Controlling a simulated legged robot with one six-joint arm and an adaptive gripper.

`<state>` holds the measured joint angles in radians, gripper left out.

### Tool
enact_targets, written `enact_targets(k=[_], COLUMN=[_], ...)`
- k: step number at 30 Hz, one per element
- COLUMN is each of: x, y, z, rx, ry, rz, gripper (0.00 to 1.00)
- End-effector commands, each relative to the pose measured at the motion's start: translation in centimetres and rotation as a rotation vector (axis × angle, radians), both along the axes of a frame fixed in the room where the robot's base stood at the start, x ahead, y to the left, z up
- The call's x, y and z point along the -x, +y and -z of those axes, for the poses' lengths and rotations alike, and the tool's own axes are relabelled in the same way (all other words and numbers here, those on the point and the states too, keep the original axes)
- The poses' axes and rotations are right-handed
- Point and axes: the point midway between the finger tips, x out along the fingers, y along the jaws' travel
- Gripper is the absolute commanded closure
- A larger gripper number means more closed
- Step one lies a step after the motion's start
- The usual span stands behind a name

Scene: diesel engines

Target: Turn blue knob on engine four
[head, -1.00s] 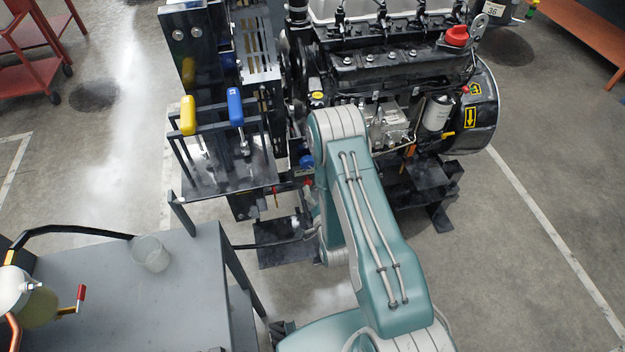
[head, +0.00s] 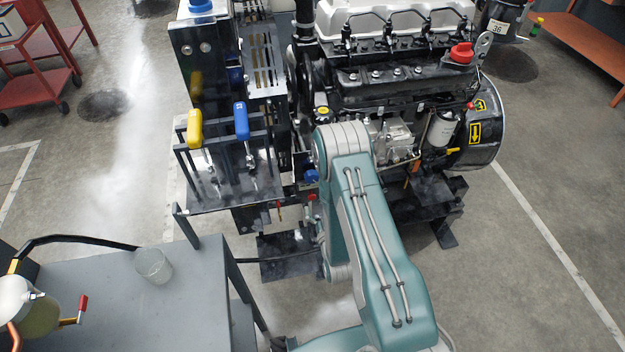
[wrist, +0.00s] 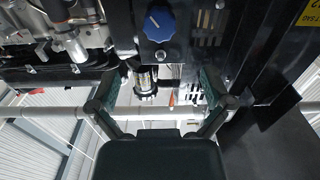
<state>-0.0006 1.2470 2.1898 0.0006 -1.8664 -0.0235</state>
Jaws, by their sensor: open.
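The blue knob (wrist: 158,22) is round with a pale pointer mark, and it sits on a dark panel at the top of the wrist view. In the head view a small blue knob (head: 311,176) shows beside my arm, low on the front of the black and silver engine (head: 400,75). My gripper (wrist: 161,82) is open, with its two dark green fingers spread wide and nothing between them. The knob lies above the gap between the fingertips in the wrist view, apart from them. My gripper is hidden behind my arm in the head view.
A yellow-handled lever (head: 195,128) and a blue-handled lever (head: 241,120) stand left of the engine. A grey table (head: 150,310) with a clear cup (head: 153,266) is at the lower left. A red cap (head: 461,53) tops the engine.

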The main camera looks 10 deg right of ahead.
Motion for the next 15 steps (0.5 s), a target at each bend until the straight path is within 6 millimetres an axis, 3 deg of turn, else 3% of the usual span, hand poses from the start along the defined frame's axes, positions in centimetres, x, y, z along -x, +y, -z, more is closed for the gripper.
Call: enact_targets(k=[5,15], x=[-1.5,-7.6], y=[0.0,0.0], z=[-0.1,-0.1], rx=[0.014,0.011], ry=[-0.004,-0.004], rz=[0.0,0.0], gripper=[0.0,0.0])
